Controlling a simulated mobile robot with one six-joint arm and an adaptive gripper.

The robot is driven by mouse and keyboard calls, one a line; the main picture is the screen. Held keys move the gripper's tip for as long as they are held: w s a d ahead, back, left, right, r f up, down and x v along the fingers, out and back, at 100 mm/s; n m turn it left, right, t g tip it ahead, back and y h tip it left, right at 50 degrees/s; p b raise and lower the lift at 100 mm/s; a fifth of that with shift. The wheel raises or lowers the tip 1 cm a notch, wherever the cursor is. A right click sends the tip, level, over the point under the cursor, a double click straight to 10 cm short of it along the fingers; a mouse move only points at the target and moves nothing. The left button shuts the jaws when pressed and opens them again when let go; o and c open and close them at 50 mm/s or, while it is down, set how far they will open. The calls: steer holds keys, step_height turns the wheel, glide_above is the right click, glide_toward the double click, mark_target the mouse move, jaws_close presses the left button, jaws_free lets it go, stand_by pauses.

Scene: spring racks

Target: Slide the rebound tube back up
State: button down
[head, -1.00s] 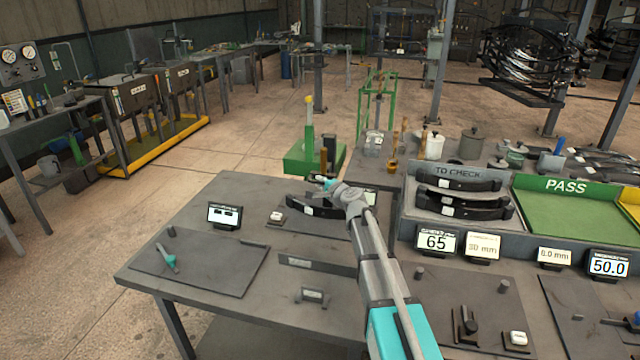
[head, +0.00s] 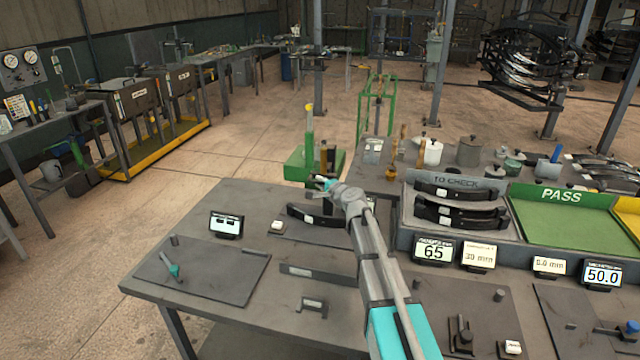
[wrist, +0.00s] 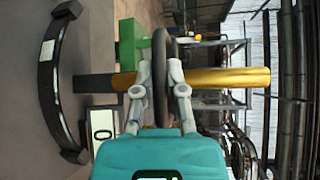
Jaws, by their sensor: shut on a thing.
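The rebound tube (wrist: 225,77) is a brass-coloured cylinder, lying across the wrist view with a darker brown part at its left end. In the head view it shows small and upright (head: 323,158) behind the table's far edge, in front of a green base. My gripper (wrist: 160,45) is shut at the tube, with its two fingers on either side of a dark ring-like piece (wrist: 160,90). The same gripper shows in the head view (head: 322,182). The fingers hide part of the tube, and how the ring joins it cannot be told.
A dark curved leaf spring (head: 312,216) lies on the table (head: 235,197) below my gripper; it also shows in the wrist view (wrist: 47,80). A green base (head: 297,165) stands behind the table. The TO CHECK rack (head: 410,210) and green PASS tray (head: 560,215) are at right.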

steer(key=shift+w+r, duration=0.15)
steer(key=shift+w, duration=0.1)
steer(key=c, duration=0.7)
jaws_free()
steer(key=shift+s+r, duration=0.15)
steer(key=shift+s+f, duration=0.1)
steer(key=shift+f, duration=0.15)
